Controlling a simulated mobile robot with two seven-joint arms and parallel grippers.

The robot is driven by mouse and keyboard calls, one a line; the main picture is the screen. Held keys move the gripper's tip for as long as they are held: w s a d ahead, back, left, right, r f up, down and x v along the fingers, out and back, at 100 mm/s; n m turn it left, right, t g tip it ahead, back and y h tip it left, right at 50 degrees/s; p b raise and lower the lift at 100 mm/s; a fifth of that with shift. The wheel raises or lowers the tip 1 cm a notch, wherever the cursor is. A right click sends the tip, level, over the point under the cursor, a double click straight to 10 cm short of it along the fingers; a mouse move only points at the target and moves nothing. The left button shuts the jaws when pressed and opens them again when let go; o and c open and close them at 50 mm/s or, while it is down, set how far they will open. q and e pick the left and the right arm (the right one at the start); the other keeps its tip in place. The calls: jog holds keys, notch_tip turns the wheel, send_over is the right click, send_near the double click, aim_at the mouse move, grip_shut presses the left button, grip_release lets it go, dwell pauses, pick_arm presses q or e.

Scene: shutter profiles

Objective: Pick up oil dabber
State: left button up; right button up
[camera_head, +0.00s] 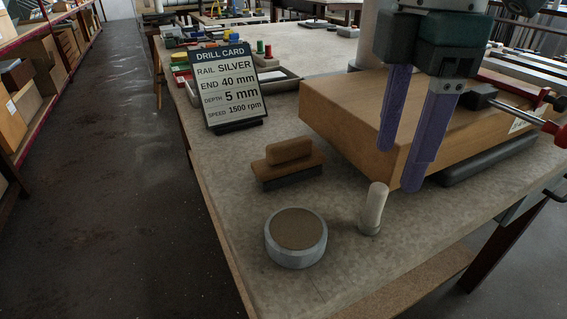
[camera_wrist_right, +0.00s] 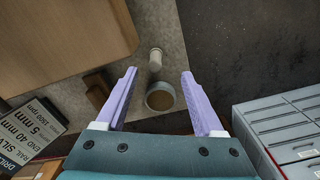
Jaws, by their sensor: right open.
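The oil dabber (camera_head: 374,208) appears to be the small pale upright cylinder near the front of the workbench. It also shows in the right wrist view (camera_wrist_right: 155,60), between the fingers in the picture and beyond them. My right gripper (camera_head: 398,169) has two purple fingers, spread apart with nothing between them. It is above the bench, over the front of the wooden block and above the dabber. Its fingers also frame the right wrist view (camera_wrist_right: 158,74). A round grey tin with a brown top (camera_head: 296,236) stands left of the dabber. My left gripper is not in view.
A wooden brush (camera_head: 288,165) lies behind the tin, and a drill card (camera_head: 229,88) stands further back. A large wooden block (camera_head: 345,120) is behind the dabber. A red-tipped clamp (camera_head: 553,130) is at the right.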

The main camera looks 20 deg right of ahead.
aim_at(374, 209)
notch_tip(374, 209, down, 4)
jog(key=shift+f+b, duration=0.25)
jog(key=shift+b, duration=0.15)
jog(key=f, duration=0.2)
jog(key=w+f+b, duration=0.1)
jog(key=f, duration=0.1)
jog(key=shift+a+f, duration=0.2)
jog(key=shift+f, duration=0.05)
jog(key=shift+s+f, duration=0.1)
jog(key=shift+f, duration=0.3)
jog(key=shift+c, duration=0.2)
jog(key=c, duration=0.9)
grip_shut()
